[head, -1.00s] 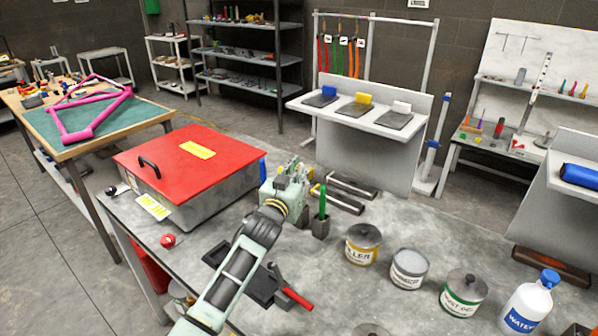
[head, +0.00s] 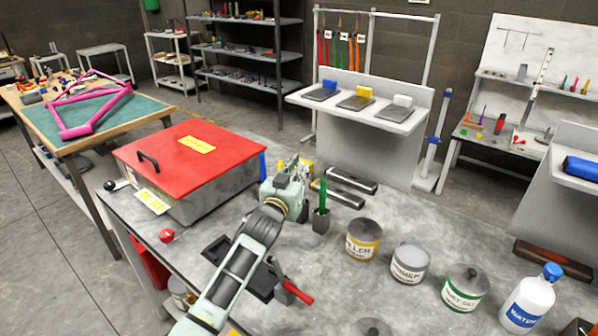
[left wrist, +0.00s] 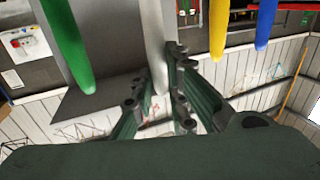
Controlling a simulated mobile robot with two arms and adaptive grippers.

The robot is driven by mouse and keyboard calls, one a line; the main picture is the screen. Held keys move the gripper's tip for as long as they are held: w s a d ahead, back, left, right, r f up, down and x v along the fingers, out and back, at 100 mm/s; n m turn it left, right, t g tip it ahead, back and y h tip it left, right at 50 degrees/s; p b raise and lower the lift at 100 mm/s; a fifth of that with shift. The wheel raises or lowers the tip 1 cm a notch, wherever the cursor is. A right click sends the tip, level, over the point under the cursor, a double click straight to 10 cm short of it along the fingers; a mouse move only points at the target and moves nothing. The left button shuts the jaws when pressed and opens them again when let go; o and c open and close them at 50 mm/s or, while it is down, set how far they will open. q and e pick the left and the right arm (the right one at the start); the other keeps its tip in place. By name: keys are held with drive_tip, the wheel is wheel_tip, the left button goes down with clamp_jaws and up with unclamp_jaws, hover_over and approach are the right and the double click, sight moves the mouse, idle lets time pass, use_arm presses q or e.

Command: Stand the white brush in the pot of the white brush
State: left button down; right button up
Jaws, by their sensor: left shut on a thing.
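My left gripper (head: 293,172) is over the grey bench, just right of the red-lidded box. In the left wrist view its two fingers (left wrist: 158,98) are shut on the white brush (left wrist: 154,38), a pale shaft running up between them. In the head view the gripper hides the white brush. The pot of the white brush cannot be made out; a dark shape behind the gripper is partly hidden. A green brush (head: 323,194) stands upright in a small grey pot (head: 321,222) right of the gripper. My right gripper is not in view.
A blue brush (left wrist: 266,22) and a yellow brush (left wrist: 218,28) show close by in the left wrist view. The red-lidded box (head: 190,165) is left of the gripper. Cans such as the filler can (head: 362,240) and a water bottle (head: 530,298) stand to the right.

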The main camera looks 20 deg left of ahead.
use_arm(q)
drive_tip(key=shift+f+b, duration=0.4)
drive_tip(key=shift+f, duration=0.25)
drive_tip(key=c, duration=1.6)
unclamp_jaws()
drive_tip(key=shift+c, duration=0.2)
drive_tip(key=s, duration=1.2)
drive_tip(key=shift+a, duration=0.25)
